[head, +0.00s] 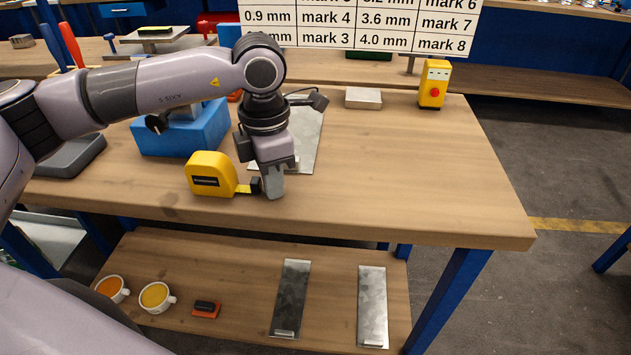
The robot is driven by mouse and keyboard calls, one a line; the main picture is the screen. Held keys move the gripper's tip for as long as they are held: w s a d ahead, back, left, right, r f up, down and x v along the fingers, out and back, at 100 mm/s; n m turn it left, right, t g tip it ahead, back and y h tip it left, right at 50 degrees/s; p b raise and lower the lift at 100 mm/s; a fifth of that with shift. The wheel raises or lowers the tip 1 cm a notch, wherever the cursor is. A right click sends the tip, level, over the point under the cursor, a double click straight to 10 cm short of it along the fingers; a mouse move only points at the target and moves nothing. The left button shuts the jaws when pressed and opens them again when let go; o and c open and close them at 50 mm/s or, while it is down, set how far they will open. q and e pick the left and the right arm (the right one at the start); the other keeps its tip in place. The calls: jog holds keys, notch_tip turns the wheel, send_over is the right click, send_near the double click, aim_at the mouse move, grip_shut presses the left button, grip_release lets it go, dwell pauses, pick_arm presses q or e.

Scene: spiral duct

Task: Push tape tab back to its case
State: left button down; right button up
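A yellow tape measure case (208,174) stands upright near the front edge of the workbench, a dark label on its face. A short length of yellow tape (243,189) sticks out of its lower right side and ends in a black tab (255,186). My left gripper (274,187) points down just right of the tab, close to the bench top. Its fingers look together, with nothing held between them. It looks touching or nearly touching the tab; I cannot tell which. My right gripper is not in view.
A blue block (180,137) stands behind the case. A metal plate (305,135) lies behind my gripper. A small metal block (363,98) and a yellow box with a red button (434,84) are at the back. The bench top (420,175) to the right is clear.

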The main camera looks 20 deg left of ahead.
pick_arm(q)
jog(key=shift+s+a+f, duration=0.15)
jog(key=shift+s+a, duration=0.1)
jog(key=shift+a, duration=0.45)
jog(key=shift+s+a+f, duration=0.15)
jog(key=shift+s+a, duration=0.05)
jog(key=shift+a, duration=0.45)
jog(key=shift+w+d+r+p, duration=0.15)
jog(key=shift+r+p, duration=0.35)
jog(key=shift+r, duration=0.45)
jog(key=shift+w+d+r+p, duration=0.1)
jog(key=shift+d+r+p, duration=0.2)
jog(key=shift+r+p, duration=0.45)
jog(key=shift+w+d+r+p, duration=0.1)
jog(key=shift+d+r+p, duration=0.3)
jog(key=shift+r, duration=0.7)
jog(key=shift+w+d+r+p, duration=0.1)
jog(key=shift+d+r+p, duration=0.15)
jog(key=shift+r+p, duration=0.5)
jog(key=shift+r, duration=0.2)
